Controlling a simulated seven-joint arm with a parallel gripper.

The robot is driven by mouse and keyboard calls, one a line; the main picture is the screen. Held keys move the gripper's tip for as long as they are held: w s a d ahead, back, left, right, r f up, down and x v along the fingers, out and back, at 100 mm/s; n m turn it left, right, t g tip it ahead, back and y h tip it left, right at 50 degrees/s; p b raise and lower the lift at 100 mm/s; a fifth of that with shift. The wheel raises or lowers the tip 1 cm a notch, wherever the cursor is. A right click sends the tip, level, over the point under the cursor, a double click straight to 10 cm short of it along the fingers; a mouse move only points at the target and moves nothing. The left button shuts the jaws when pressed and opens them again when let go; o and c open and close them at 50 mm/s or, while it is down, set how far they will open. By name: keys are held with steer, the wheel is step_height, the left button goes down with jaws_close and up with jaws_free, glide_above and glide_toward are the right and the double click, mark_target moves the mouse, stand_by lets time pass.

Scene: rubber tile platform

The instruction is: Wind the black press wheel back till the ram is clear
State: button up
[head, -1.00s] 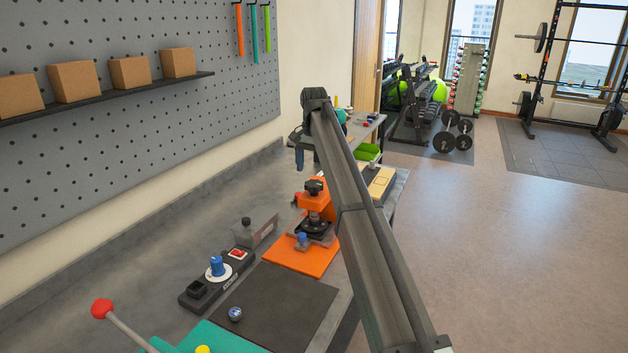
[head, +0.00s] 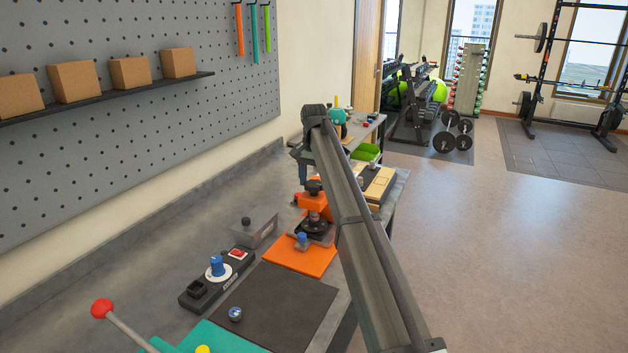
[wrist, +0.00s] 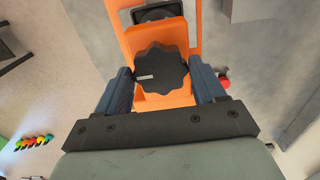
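The black press wheel (head: 314,187) tops the orange press (head: 311,201) on the bench. In the wrist view the lobed black wheel (wrist: 160,68) has a pale mark on its left side. My gripper (head: 303,172) is by the wheel in the head view, partly behind my arm. In the wrist view my gripper's blue fingers (wrist: 160,78) stand open, one on each side of the wheel. I cannot tell whether they touch it. Dark parts under the press frame (head: 314,226) show in the head view, but the ram's height is unclear.
An orange base plate (head: 298,262) lies under the press, with a blue-topped part (head: 302,238) on it. A control box with a blue knob (head: 217,265) and a clear box (head: 258,229) stand to the left. A dark mat (head: 285,308) lies in front, mostly bare.

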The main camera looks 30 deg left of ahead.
steer(key=c, duration=0.6)
steer(key=n, duration=0.5)
steer(key=shift+n, duration=0.4)
steer(key=n, duration=0.5)
steer(key=shift+n, duration=0.3)
steer(key=n, duration=1.2)
steer(key=shift+n, duration=0.3)
